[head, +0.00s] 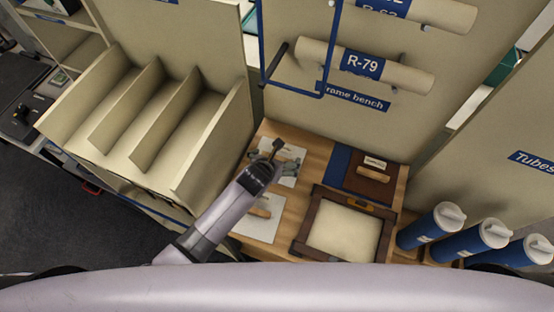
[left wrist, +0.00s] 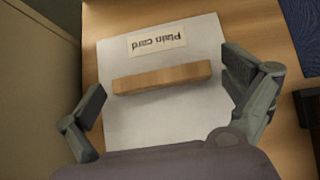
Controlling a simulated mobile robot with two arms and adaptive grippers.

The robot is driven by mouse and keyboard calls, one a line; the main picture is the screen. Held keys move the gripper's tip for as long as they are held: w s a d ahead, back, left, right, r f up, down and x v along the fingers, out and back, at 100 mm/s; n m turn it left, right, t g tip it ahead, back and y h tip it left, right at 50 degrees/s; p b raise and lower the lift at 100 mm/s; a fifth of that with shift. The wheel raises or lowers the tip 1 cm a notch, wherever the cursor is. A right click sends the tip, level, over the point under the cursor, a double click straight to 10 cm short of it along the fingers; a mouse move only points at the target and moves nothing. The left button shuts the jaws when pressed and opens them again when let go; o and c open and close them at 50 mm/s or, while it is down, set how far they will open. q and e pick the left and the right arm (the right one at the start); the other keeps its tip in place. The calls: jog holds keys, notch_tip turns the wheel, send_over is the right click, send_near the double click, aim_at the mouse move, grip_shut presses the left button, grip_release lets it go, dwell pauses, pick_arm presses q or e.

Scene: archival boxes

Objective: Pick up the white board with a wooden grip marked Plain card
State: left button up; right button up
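The white board marked Plain card (left wrist: 150,125) lies flat in the left wrist view, its label upside down. Its wooden grip (left wrist: 162,78) runs across the board between my spread fingers and touches neither visibly. In the head view this board (head: 290,180) lies at the back left of the wooden bench, partly covered by my gripper. My left gripper (head: 267,156) is open and empty above it. My right gripper is not in view.
Another white board (head: 258,222) with a wooden grip lies nearer on the bench. A brown frame (head: 303,225) and a brown board (head: 370,186) lie to the right. A divider rack (head: 215,145) stands close on the left. Blue tubes (head: 470,240) stand right.

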pick_arm(q)
jog(key=shift+s+f, duration=0.1)
jog(key=c, duration=1)
